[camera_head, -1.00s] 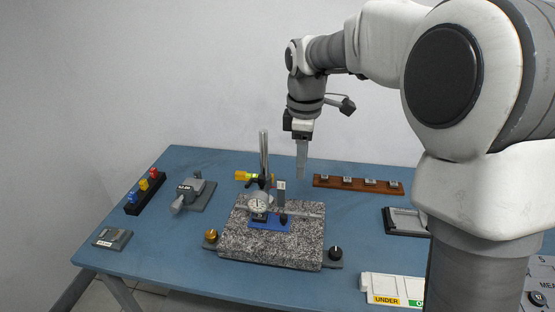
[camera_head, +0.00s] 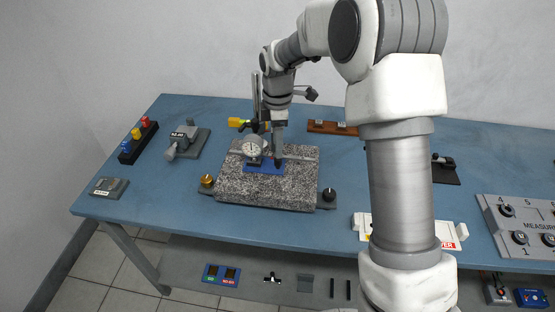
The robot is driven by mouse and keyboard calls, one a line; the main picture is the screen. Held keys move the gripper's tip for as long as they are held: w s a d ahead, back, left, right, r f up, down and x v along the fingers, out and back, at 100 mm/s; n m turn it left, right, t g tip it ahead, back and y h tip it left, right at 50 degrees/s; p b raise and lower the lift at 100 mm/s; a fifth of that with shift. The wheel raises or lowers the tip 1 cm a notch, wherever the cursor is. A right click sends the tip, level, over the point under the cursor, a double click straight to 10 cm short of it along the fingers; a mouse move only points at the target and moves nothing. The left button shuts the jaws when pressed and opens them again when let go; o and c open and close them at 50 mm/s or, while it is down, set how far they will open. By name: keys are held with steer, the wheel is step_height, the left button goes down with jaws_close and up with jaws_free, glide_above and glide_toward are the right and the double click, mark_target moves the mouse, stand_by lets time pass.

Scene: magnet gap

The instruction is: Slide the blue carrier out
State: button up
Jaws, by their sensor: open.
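The blue carrier (camera_head: 264,168) is a flat blue plate lying on the speckled granite block (camera_head: 268,188), near its middle. A round dial gauge (camera_head: 253,149) on an upright metal stand (camera_head: 257,100) is over the left part of the carrier. My gripper (camera_head: 279,153) is open and points down at the right part of the carrier, where a small dark knob (camera_head: 278,163) shows. The gripper hides the upright grey piece that stands there. I cannot tell whether the fingers touch anything.
A brass knob (camera_head: 207,180) and a black knob (camera_head: 329,194) flank the granite block. A grey instrument (camera_head: 184,140) and a black rack with coloured pieces (camera_head: 138,140) are at the left. A brown strip (camera_head: 325,127) lies behind.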

mark_target(264, 161)
step_height(264, 161, down, 6)
steer(key=shift+f, duration=0.1)
steer(key=shift+c, duration=0.4)
jaws_close()
stand_by(1.2)
